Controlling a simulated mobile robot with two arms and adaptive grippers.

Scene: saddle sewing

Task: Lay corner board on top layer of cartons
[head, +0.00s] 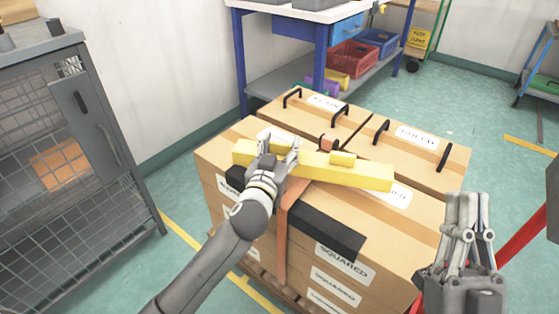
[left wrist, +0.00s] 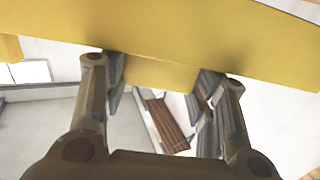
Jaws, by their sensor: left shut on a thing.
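My left gripper (head: 279,150) is shut on a long yellow corner board (head: 345,172) near its left part. In the left wrist view the gripper (left wrist: 162,80) holds a tab of the yellow board (left wrist: 200,35) between its fingers. The board is over the top of the stacked cartons (head: 418,220), running left to right; I cannot tell whether it touches them. A raised yellow block sits on its right half. A black strip (head: 325,232) lies along the cartons' front edge, partly hidden by my left arm. My right gripper (head: 468,205) is at the right, apart from the cartons and seemingly empty.
Two cardboard lids with black handles (head: 422,142) lie at the back of the stack. An orange strap (head: 288,205) runs down its front. A mesh cage (head: 65,150) stands left, and a blue-legged bench (head: 322,50) with bins stands behind.

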